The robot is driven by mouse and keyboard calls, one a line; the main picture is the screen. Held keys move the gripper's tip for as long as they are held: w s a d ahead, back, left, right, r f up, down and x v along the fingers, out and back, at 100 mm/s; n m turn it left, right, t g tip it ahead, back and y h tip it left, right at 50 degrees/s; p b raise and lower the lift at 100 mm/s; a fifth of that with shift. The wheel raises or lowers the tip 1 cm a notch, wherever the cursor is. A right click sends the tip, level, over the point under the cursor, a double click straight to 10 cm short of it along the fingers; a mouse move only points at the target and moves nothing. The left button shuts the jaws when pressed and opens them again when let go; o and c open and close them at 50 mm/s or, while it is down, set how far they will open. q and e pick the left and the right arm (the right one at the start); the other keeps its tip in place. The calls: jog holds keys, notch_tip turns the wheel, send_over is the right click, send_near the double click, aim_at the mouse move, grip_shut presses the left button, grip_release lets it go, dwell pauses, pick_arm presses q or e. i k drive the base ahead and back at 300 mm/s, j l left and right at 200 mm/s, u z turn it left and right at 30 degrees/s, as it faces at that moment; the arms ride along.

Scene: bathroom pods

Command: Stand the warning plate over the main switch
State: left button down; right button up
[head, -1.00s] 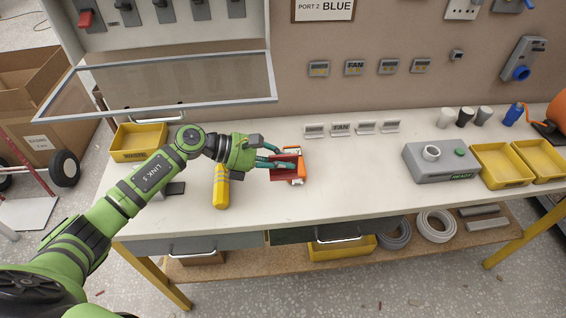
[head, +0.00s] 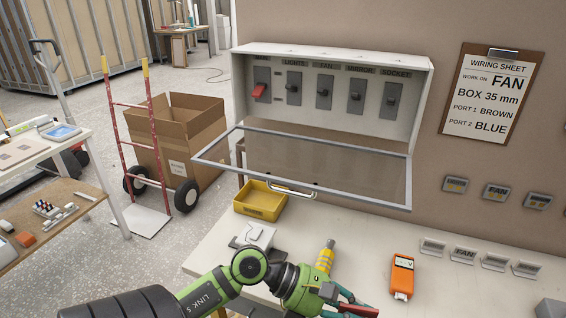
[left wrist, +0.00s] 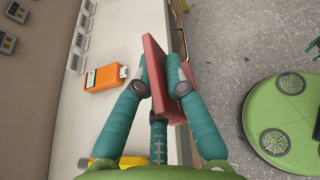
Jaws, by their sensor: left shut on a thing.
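My left gripper (left wrist: 163,82) is shut on a red plate (left wrist: 158,70), which shows in the wrist view between its teal fingers. In the head view the red plate (head: 360,311) is at the bottom edge and partly cut off. The main switch (head: 261,90), with a red lever, is at the left end of the row in the white wall cabinet (head: 420,100). The cabinet's clear cover (head: 300,198) is swung open below the switches. Teal finger-like parts at the right edge of the wrist view may be my right gripper (left wrist: 312,50); its state is unclear.
On the bench (head: 450,290) are a yellow tray (head: 260,205), a grey-white block (head: 254,236), a yellow-handled tool (head: 325,258), an orange meter (head: 402,277) and small label stands (head: 463,256). The open cover juts out above the bench's left part. A wiring sheet (head: 492,95) hangs right.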

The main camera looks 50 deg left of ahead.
aim_at(259, 48)
jog(key=k+j+z, duration=0.1)
jog(key=j+z, duration=0.15)
jog(key=j, duration=0.15)
jog(key=k+j+z, duration=0.2)
jog(key=j, duration=0.2)
jog(key=j+z, duration=0.25)
jog(key=k+j+z, duration=0.25)
jog(key=j, duration=0.2)
jog(key=k+j, duration=0.25)
jog(key=j, duration=0.2)
jog(key=k+j, duration=0.25)
jog(key=j, duration=0.2)
jog(key=k+j+z, duration=0.1)
jog(key=k+j, duration=0.2)
jog(key=j, duration=0.15)
jog(key=k+j, duration=0.25)
jog(key=j, duration=0.2)
